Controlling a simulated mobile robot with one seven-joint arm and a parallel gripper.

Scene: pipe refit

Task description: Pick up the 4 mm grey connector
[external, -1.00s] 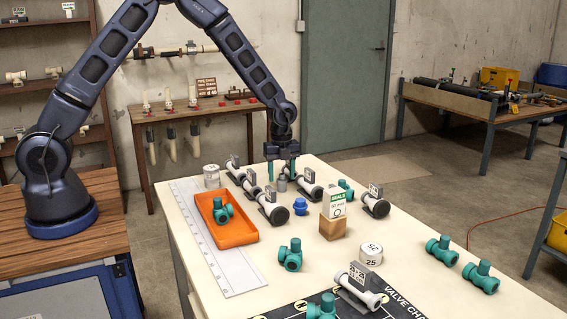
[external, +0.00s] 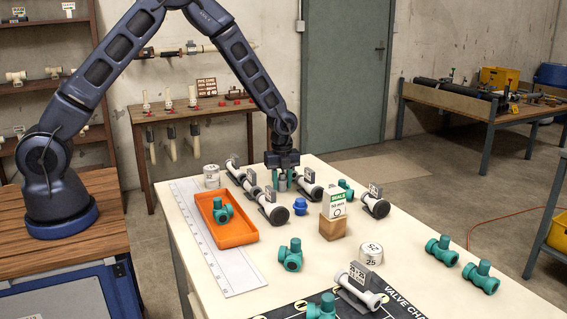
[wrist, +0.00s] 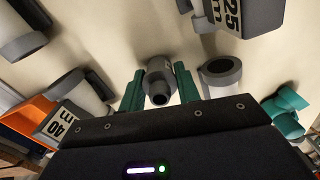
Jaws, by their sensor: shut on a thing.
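The grey connector (wrist: 158,76) is a short stepped cylinder with a dark open end. It stands between the two green fingers of my gripper (wrist: 160,88) in the wrist view, and the fingers close on its sides. In the external view my gripper (external: 283,181) is low over the far part of the white table, with the grey connector (external: 282,184) between its fingertips. The connector appears still at table level; whether it touches the table I cannot tell. Its size marking is not readable.
White pipe pieces with grey ends and number tags lie close on both sides, one at right (external: 311,184) and one at left (external: 272,210). An orange tray (external: 238,238) holds a teal valve. A blue cap (external: 300,206) and a box on a wooden block (external: 333,228) stand nearer.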

